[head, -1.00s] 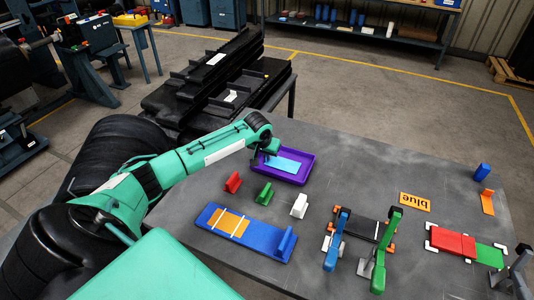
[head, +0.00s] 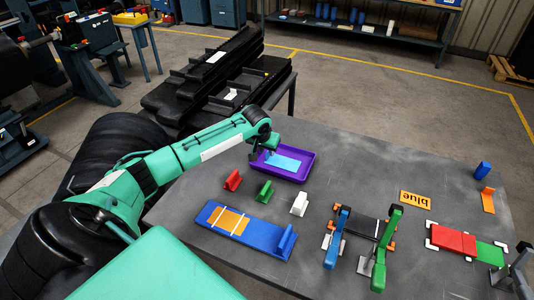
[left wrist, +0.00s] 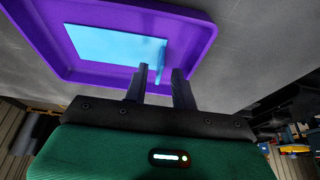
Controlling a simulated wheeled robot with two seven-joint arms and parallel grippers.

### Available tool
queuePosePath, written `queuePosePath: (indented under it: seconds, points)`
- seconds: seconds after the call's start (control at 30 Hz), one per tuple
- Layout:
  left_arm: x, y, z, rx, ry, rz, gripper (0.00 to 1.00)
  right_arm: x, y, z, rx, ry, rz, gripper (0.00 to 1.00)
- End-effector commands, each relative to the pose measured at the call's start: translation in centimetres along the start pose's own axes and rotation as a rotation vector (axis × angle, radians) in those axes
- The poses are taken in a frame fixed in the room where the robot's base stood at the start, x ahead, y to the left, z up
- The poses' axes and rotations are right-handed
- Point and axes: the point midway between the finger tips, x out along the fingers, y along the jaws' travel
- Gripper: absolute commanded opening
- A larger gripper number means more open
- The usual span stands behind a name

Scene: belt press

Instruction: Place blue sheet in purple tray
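The light blue sheet (head: 284,162) lies inside the purple tray (head: 297,179) at the back left of the table. It also shows in the left wrist view (left wrist: 105,47), flat on the tray floor, with an upright blue tab (left wrist: 161,58) at its right end. My left gripper (head: 266,153) is over the left part of the tray. In the left wrist view its fingers (left wrist: 160,76) are apart, with the tab between or just beyond their tips and a gap on each side.
Red (head: 232,180), green (head: 265,191) and white (head: 299,204) small blocks stand in front of the tray. A blue board (head: 262,239) lies nearer. Blue (head: 336,240) and green (head: 386,245) upright levers stand to the right. The table's back right is mostly clear.

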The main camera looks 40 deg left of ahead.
Motion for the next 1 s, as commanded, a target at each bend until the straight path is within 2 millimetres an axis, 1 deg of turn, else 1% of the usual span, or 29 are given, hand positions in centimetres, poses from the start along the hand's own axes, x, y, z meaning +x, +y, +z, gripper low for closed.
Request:
queuePosePath:
  seconds: [0.1, 0.3, 0.43, 0.5, 0.6, 1.0]
  points:
    - [-2.5, -0.1, 0.0, 0.002, 0.003, -0.002, 0.26, 0.6, 0.1, 0.1, -0.001, 0.000, 0.002, 0.40]
    - [-6.7, -0.1, 0.0, 0.002, 0.003, -0.002, 0.26, 1.2, 0.2, 0.1, -0.001, 0.000, 0.002, 0.40]
    - [-8.6, 0.0, 0.0, 0.001, 0.003, -0.001, 0.26, 1.5, 0.2, 0.2, -0.002, 0.000, 0.002, 0.40]
    - [-9.2, 0.0, 0.0, 0.001, 0.002, -0.002, 0.26, 1.5, 0.2, 0.2, -0.001, 0.000, 0.002, 0.40]
    - [-9.7, 0.0, 0.0, 0.001, 0.001, -0.001, 0.26, 1.6, 0.2, 0.2, -0.001, 0.000, 0.002, 0.40]
    - [-9.8, 0.0, 0.0, 0.000, 0.000, -0.001, 0.26, 1.5, 0.0, 0.1, 0.000, 0.000, 0.000, 0.40]
